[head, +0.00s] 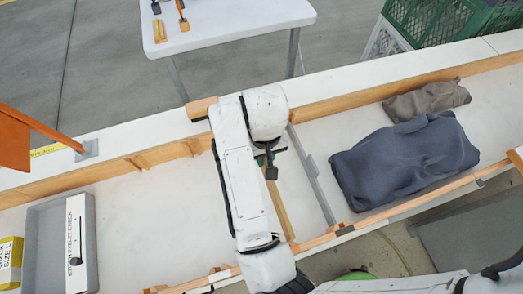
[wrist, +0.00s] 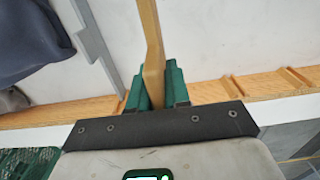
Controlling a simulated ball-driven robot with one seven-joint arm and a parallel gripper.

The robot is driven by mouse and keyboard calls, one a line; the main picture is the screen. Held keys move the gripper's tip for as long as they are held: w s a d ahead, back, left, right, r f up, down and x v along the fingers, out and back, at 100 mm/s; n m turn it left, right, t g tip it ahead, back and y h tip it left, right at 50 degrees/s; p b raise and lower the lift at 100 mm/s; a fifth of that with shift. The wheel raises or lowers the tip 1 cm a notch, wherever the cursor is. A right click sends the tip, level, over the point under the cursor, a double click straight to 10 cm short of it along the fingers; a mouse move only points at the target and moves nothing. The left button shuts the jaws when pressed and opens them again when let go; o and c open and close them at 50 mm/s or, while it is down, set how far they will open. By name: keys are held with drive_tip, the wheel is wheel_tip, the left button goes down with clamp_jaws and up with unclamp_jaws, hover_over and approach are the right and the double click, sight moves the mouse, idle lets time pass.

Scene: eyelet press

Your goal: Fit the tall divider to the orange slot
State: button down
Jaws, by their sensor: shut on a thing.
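My gripper (wrist: 155,82) has its green fingers shut on a long, thin tan board, the divider (wrist: 151,28). The board stretches up and out of the wrist view. In the head view my gripper (head: 267,164) is partly hidden under my arm, and the divider (head: 281,211) shows as a tan strip running towards the front rail. My gripper is near the back wooden rail of the white bay. Pairs of small wooden cleats on the back rail (wrist: 290,80) form slots. I cannot tell which is the orange slot, nor whether the board touches a rail.
A grey divider (head: 312,175) stands across the bay, right of the held board. Dark blue cloth (head: 405,160) and a brown cloth (head: 428,100) lie right of it. A grey tray (head: 44,235) and an orange panel (head: 14,140) are left. The bay floor between is clear.

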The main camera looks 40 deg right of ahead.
drive_tip(key=shift+s+f+b, duration=0.1)
drive_tip(key=shift+f+b, duration=2.55)
drive_tip(key=shift+f, duration=0.3)
drive_tip(key=shift+f+b, duration=2.85)
drive_tip(key=shift+b, duration=0.25)
idle(2.0)
